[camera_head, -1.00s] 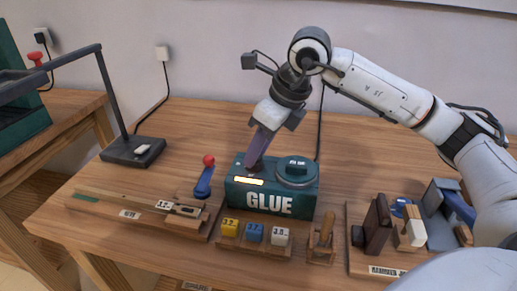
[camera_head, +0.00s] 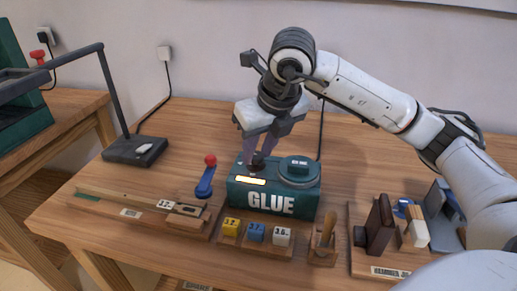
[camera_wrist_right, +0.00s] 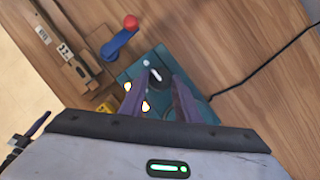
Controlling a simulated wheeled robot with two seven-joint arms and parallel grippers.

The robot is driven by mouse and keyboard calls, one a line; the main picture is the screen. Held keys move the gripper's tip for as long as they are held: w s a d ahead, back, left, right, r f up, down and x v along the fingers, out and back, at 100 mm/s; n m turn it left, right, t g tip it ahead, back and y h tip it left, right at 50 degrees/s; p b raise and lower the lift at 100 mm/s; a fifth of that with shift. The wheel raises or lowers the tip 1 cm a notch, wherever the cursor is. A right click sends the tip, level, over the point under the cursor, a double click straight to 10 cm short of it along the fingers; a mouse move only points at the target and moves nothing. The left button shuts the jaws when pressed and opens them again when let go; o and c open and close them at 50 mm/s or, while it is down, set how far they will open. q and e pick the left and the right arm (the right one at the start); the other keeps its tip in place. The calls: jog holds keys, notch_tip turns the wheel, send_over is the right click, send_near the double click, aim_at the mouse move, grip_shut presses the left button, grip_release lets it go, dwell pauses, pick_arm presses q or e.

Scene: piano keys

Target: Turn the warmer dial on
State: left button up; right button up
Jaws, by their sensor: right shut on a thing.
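The glue warmer (camera_head: 271,200) is a teal box marked GLUE, with a lit yellow-white strip on its front and a round lid on top at the right. Its dial (camera_head: 257,161) is a small dark knob on the top left; in the right wrist view the dial (camera_wrist_right: 156,73) shows a white mark. My right gripper (camera_head: 258,157) points down over the warmer, its purple fingers on either side of the dial and shut on it. The fingers also show in the right wrist view (camera_wrist_right: 157,84). My left gripper is not in view.
A red-knobbed blue lever (camera_head: 205,180) stands just left of the warmer. Several numbered blocks (camera_head: 256,233) sit in front. A wooden rail fixture (camera_head: 140,205) lies at left, a lamp base (camera_head: 134,150) behind it. A rack of tools (camera_head: 390,235) stands at right.

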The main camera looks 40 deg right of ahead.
jog(key=o, duration=1)
jog(key=shift+o, duration=0.2)
jog(key=p+v, duration=0.1)
jog(key=v, duration=0.9)
jog(key=shift+r, duration=0.2)
jog(key=shift+s+f, duration=0.1)
